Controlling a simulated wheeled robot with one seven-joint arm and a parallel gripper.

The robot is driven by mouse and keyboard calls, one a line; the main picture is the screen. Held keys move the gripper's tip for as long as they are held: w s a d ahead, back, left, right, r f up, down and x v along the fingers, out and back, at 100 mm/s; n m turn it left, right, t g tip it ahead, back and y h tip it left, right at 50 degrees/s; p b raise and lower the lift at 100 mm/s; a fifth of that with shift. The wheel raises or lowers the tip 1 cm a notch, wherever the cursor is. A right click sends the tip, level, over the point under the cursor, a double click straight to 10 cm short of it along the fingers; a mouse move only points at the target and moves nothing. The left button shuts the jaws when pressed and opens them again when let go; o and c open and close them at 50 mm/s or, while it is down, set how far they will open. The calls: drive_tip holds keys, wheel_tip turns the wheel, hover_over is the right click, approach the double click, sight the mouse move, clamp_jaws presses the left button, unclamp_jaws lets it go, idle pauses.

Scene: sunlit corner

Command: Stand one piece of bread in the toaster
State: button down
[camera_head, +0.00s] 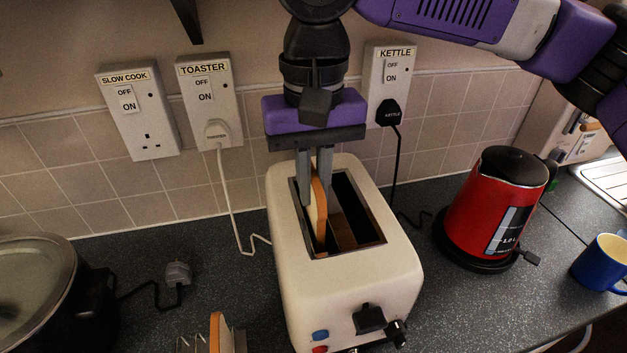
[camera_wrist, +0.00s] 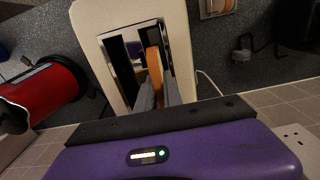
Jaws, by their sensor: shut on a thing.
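The cream toaster (camera_head: 350,290) stands on the dark worktop, with two long slots open at the top. My gripper (camera_head: 315,200) points down over the toaster's left slot and is shut on a slice of bread (camera_head: 318,212). The slice is on edge, its lower part inside the left slot; whether it touches the bottom is hidden. The right slot looks empty. In the wrist view the bread (camera_wrist: 155,75) shows between the fingers, inside the toaster's (camera_wrist: 87,20) slot opening. Another slice of bread (camera_head: 215,332) stands in a rack at the bottom edge of the head view.
A red kettle (camera_head: 492,205) stands right of the toaster, with a blue mug (camera_head: 600,264) beyond it. A black slow cooker (camera_head: 88,310) is at left. Wall sockets and the toaster's white cable (camera_head: 229,195) are behind. Some worktop is free between toaster and kettle.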

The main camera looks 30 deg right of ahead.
drive_tip(key=c, duration=1.4)
unclamp_jaws()
drive_tip(key=shift+r, duration=0.1)
wheel_tip(320, 180, up, 8)
drive_tip(key=shift+f, duration=0.2)
